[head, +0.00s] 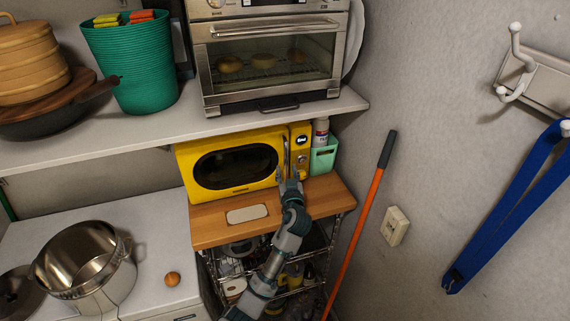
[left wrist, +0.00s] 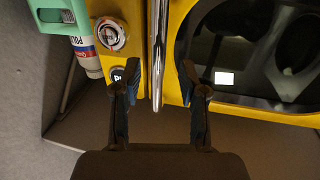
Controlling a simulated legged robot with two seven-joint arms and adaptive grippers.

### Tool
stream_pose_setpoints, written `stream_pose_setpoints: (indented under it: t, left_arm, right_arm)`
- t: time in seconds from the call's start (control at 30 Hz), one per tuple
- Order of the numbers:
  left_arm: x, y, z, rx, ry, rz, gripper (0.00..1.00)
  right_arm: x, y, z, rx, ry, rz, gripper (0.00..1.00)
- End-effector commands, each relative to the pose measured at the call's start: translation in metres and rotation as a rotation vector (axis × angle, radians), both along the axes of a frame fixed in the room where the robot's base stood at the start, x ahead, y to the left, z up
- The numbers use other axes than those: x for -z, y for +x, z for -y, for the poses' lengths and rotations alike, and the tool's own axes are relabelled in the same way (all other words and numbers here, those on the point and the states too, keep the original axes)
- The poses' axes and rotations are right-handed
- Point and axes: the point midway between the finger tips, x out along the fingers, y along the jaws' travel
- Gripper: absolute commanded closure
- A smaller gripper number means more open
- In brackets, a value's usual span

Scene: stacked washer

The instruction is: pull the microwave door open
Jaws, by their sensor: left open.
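The yellow microwave (head: 235,163) stands on a wooden-topped cart under a shelf, its door shut. Its dark oval window (head: 236,166) faces me and it also shows in the left wrist view (left wrist: 283,60). The vertical chrome handle (left wrist: 157,55) runs between the door and the knob panel. My left gripper (head: 290,180) is at the lower right of the microwave front. In the left wrist view my left gripper (left wrist: 158,80) is open, with one finger on each side of the handle. I cannot tell whether either finger touches it. My right gripper is not in view.
A toaster oven (head: 267,60) sits on the shelf above. A mint-green container (head: 323,157) with a bottle stands close to the right of the microwave. An orange pole (head: 358,230) leans at the right wall. A steel pot (head: 85,262) stands on the left counter.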

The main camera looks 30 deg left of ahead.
Motion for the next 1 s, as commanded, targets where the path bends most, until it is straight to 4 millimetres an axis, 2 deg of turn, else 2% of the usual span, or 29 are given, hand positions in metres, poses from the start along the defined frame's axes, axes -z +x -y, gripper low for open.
stream_pose_setpoints:
  t: [0.2, 0.6, 0.77, 0.8, 1.0]
  left_arm:
    - [0.0, 0.025, -0.019, 0.0, -0.001, -0.001, 0.58]
    - [0.001, 0.031, -0.026, 0.0, -0.003, 0.001, 0.58]
    - [0.001, 0.031, -0.025, 0.001, -0.002, 0.0, 0.98]
    - [0.001, 0.03, -0.025, 0.0, -0.002, 0.0, 1.0]
    - [0.001, 0.03, -0.026, 0.0, -0.003, 0.0, 1.0]
  right_arm:
    - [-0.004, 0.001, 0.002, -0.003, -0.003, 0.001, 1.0]
    - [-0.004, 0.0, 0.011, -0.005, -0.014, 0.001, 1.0]
    - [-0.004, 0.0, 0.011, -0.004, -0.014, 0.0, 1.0]
    - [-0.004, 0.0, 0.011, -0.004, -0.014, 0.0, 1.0]
    - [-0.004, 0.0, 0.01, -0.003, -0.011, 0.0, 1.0]
